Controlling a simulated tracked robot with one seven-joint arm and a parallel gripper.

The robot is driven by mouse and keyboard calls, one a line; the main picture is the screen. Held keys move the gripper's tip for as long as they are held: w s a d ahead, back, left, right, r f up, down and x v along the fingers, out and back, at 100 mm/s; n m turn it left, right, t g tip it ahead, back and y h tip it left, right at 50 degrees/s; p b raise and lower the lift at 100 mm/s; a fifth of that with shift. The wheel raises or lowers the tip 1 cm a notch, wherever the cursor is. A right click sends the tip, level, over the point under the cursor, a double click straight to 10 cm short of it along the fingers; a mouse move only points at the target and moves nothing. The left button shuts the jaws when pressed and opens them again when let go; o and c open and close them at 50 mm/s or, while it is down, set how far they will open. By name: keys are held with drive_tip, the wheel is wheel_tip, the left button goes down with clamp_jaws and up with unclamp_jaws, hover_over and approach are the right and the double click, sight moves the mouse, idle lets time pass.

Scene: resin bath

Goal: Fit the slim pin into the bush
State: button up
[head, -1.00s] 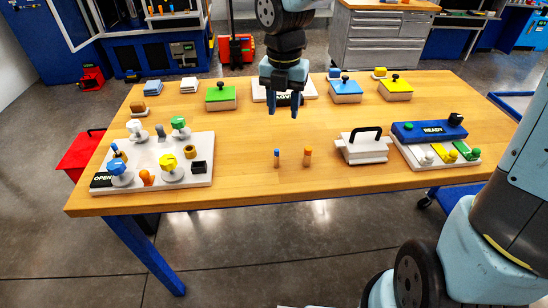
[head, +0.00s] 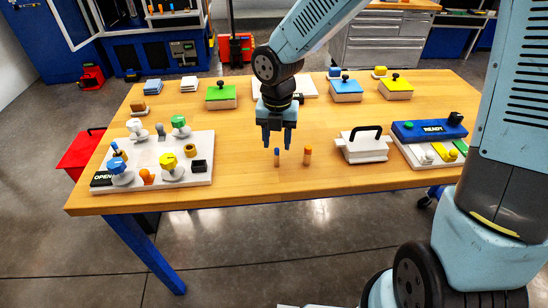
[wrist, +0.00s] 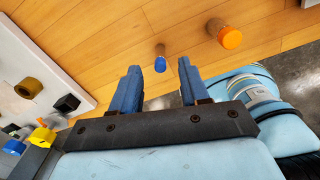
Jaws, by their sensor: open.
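The slim pin (head: 277,157) stands upright on the bare table, wooden with a blue top. In the wrist view the slim pin (wrist: 160,62) shows in the gap between my fingertips. My gripper (head: 277,144) is open and points down above it, with nothing held; whether the fingers reach past its top I cannot tell. A brass-coloured round bush (head: 190,151) sits on the white board (head: 150,190) at the left; it also shows in the wrist view (wrist: 28,88).
A thicker orange-topped pin (head: 307,156) stands just right of the slim one. Knobs and a black square socket (head: 199,166) share the white board. A white block with a black handle (head: 362,148) and a blue READY box (head: 430,132) are at the right. The table's front is clear.

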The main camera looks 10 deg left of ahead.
sight(277, 149)
drive_tip(key=f, duration=0.4)
drive_tip(key=shift+s, duration=0.2)
clamp_jaws()
